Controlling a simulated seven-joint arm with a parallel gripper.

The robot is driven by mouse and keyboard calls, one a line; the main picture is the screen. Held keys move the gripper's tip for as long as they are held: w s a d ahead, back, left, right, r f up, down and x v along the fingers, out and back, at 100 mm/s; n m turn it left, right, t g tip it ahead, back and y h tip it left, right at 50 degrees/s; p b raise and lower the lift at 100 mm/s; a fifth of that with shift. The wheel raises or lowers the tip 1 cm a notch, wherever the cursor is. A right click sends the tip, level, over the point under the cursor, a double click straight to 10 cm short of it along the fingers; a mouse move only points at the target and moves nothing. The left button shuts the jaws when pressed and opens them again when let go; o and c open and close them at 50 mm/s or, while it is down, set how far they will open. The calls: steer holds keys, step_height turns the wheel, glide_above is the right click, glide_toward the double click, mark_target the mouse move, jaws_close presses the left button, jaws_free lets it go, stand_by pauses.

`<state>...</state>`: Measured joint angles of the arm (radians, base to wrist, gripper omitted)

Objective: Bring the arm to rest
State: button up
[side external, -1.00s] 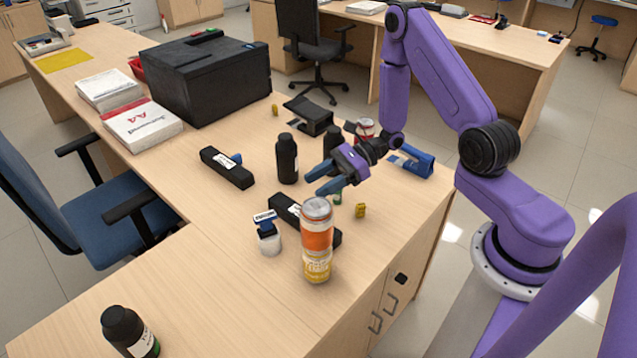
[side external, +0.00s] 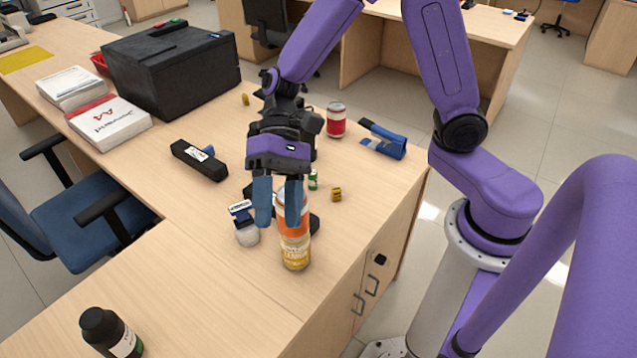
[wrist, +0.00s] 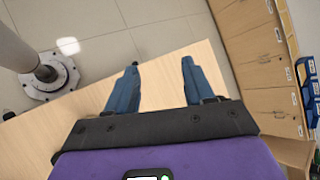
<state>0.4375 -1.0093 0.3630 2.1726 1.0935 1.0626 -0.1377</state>
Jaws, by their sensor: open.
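My gripper (side external: 278,212) is open, with its two blue fingers pointing down in the side view. In that view it overlaps the orange and yellow can (side external: 296,253), which stands upright on the counter (side external: 215,280). Nothing shows between the fingers. In the wrist view my gripper (wrist: 160,80) is spread and empty, with the counter edge and floor beyond it. The gripper and wrist hide part of the counter behind them.
The front left counter is mostly clear.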

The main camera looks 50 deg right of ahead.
steer(key=s+d+r+n+t+h, duration=0.1)
steer(key=s+d+r+n+h, duration=0.1)
steer(key=s+d+n+h, duration=0.45)
steer(key=s+d+n+t+h, duration=0.1)
steer(key=s+d+n+t, duration=0.4)
steer(key=d, duration=0.6)
steer(key=shift+s+d+n, duration=0.15)
steer(key=shift+s+n, duration=0.1)
steer(key=shift+n, duration=0.8)
